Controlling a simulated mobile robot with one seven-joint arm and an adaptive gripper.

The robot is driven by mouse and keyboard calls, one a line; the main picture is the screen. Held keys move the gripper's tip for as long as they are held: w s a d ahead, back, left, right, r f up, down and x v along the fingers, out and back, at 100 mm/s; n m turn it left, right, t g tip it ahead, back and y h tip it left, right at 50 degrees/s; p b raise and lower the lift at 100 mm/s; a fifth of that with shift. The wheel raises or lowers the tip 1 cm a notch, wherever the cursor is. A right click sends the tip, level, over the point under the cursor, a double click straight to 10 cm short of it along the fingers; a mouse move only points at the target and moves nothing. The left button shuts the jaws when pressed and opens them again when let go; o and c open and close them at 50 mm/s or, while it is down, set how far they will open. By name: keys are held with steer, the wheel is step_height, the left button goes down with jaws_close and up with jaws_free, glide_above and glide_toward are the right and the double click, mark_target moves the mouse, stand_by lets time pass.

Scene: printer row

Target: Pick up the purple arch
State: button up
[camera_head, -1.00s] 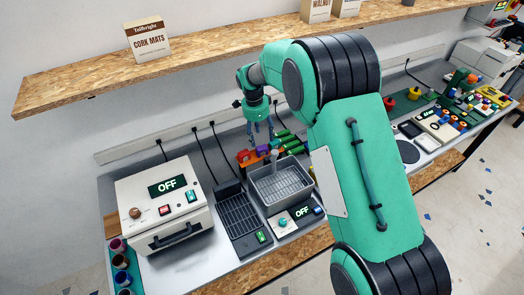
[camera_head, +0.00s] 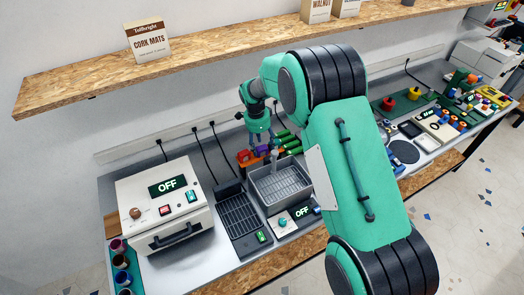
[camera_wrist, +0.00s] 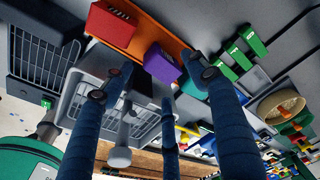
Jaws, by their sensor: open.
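The purple arch (camera_wrist: 160,64) sits on an orange tray (camera_wrist: 140,40) in the wrist view, beside a red piece (camera_wrist: 110,20). In the head view the purple arch (camera_head: 262,149) is a small patch partly hidden by my fingers. My gripper (camera_wrist: 156,88) is open and empty. Its blue fingers are spread around the arch in the wrist view, with one tip overlapping its right edge; I cannot tell whether they touch it. In the head view my gripper (camera_head: 259,141) points down just above the tray.
A grey basin (camera_head: 282,186) stands in front of the tray, with a tap-like post at its back edge. Several green pieces (camera_head: 290,145) lie close on the right. A white machine reading OFF (camera_head: 165,210) and a dark rack (camera_head: 238,215) stand to the left. A shelf runs above.

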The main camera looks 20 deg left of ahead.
mark_target(262, 149)
steer(key=shift+d+f, duration=0.1)
steer(key=shift+f, duration=1.6)
steer(key=shift+c, duration=0.3)
steer(key=c, duration=1.3)
